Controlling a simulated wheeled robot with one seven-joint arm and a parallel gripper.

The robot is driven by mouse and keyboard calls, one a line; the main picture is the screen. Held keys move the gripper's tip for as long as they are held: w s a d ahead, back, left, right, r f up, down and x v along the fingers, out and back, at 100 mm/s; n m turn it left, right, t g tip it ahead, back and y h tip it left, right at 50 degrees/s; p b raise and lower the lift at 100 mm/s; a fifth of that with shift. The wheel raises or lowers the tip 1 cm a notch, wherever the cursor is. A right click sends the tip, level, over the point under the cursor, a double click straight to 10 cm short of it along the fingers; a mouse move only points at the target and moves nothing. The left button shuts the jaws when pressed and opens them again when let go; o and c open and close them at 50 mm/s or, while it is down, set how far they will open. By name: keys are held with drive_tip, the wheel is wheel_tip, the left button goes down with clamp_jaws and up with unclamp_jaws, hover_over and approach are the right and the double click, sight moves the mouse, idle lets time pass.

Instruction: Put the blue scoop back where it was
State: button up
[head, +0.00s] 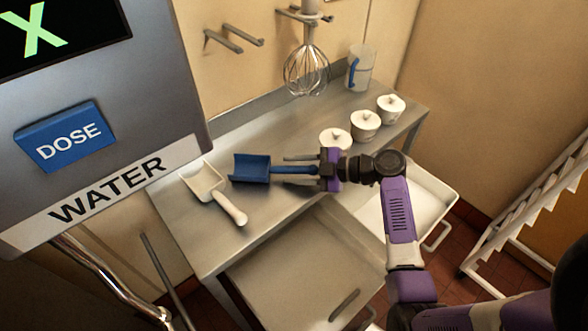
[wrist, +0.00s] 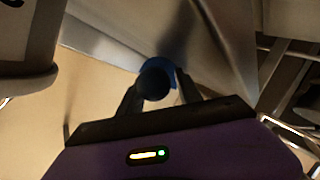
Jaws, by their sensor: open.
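The blue scoop (head: 250,169) is at the front left of the steel table (head: 262,215), its square pan to the left and its handle to the right. My gripper (head: 300,168) is open, with its fingers on either side of the scoop's handle. In the wrist view, the blue scoop (wrist: 158,75) shows end-on between the two fingertips of my gripper (wrist: 160,92). I cannot tell whether the fingers touch the handle, or whether the scoop rests fully on the table.
A white scoop (head: 213,190) lies just left of the blue one. Several white lidded pots (head: 365,124) and a measuring jug (head: 360,68) stand behind. The water dispenser (head: 100,110) overhangs the left. Pulled-out drawers (head: 300,265) are in front.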

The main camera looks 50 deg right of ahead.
drive_tip(key=shift+r, duration=0.15)
drive_tip(key=b+v, duration=0.2)
drive_tip(key=v, duration=1)
